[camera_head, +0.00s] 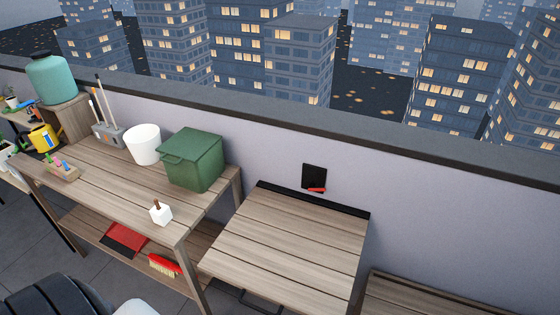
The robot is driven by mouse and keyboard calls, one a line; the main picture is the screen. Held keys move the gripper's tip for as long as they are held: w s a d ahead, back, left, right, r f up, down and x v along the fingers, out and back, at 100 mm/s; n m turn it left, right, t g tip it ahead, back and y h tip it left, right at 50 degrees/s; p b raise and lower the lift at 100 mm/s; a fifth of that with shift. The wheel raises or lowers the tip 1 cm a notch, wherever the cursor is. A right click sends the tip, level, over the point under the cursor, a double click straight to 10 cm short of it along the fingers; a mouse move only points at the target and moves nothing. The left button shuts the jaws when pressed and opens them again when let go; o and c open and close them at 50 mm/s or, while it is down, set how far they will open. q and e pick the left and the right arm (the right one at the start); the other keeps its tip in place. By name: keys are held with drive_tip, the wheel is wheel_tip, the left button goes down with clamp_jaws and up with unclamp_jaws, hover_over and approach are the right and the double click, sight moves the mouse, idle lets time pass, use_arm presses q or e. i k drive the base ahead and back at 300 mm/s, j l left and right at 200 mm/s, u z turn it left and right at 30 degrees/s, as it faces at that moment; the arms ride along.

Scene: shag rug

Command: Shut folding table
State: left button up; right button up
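The folding table (285,245) is a slatted grey-brown wooden leaf right of centre in the head view. It stands out from the wall, flat and open, with a black strip (312,199) along its wall edge. Nothing lies on top of it. A dark bar (250,297) shows by its lower left edge. On the wall above it is a black plate (314,178) with a red piece (317,190) at its lower end. The front of the table runs toward the bottom of the picture. Neither of my grippers is in view.
A wooden workbench (115,175) stands close left of the table, holding a green box (195,158), white pot (143,144) and small white block (161,215). A red dustpan (125,240) and brush (164,265) lie beneath. Another slatted wooden surface (430,298) is at lower right.

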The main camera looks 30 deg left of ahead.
sight(287, 249)
drive_tip(key=u, duration=1.1)
